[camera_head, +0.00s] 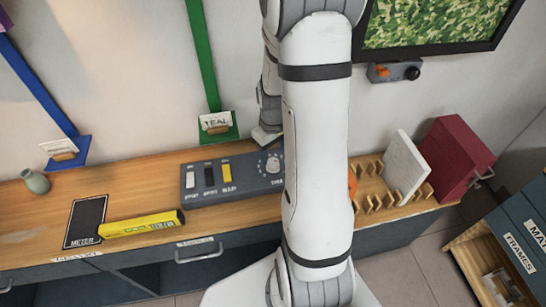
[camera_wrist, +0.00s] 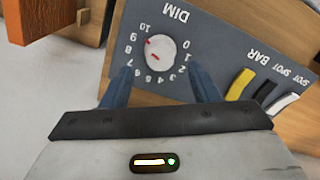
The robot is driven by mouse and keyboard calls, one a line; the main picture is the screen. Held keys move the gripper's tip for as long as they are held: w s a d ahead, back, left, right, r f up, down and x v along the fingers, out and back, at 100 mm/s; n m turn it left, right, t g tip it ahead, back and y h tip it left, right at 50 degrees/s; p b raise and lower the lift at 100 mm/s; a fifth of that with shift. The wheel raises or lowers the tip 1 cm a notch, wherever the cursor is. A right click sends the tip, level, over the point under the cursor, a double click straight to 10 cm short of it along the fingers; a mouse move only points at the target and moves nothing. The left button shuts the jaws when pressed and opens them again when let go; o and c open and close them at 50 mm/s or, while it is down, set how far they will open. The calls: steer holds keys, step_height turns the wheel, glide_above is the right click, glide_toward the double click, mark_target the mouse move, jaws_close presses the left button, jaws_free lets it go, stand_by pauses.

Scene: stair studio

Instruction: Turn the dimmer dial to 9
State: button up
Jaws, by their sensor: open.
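The dimmer dial (camera_wrist: 160,52) is a round white knob with red marks on its face, on a grey control panel (camera_wrist: 220,50) lettered DIM. Numbers 0 to 10 ring it, upside down in the wrist view; I cannot tell for sure which one it points to. My gripper (camera_wrist: 159,78) is open, with one blue-grey finger on each side below the dial in the picture. Nothing is between the fingers; contact with the panel is unclear. In the head view the dial (camera_head: 270,163) shows beside my arm, which hides part of the panel.
White, black and yellow switches (camera_head: 226,172) stand on the panel's left. A yellow box (camera_head: 140,223) and a dark METER mat (camera_head: 86,221) lie farther left on the wooden bench. A slotted wooden rack (camera_head: 375,195) and a red box (camera_head: 457,160) stand to the right.

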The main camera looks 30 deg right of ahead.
mark_target(273, 161)
steer(key=shift+r, duration=1.8)
steer(key=s+a+r+m+t, duration=0.1)
steer(key=s+a+r, duration=0.5)
steer(key=r, duration=0.2)
steer(key=s+a+r+m+t, duration=0.1)
steer(key=s+a+r+t, duration=0.1)
steer(key=s+a+r, duration=0.4)
steer(key=shift+a+v, duration=0.2)
steer(key=shift+v, duration=1.35)
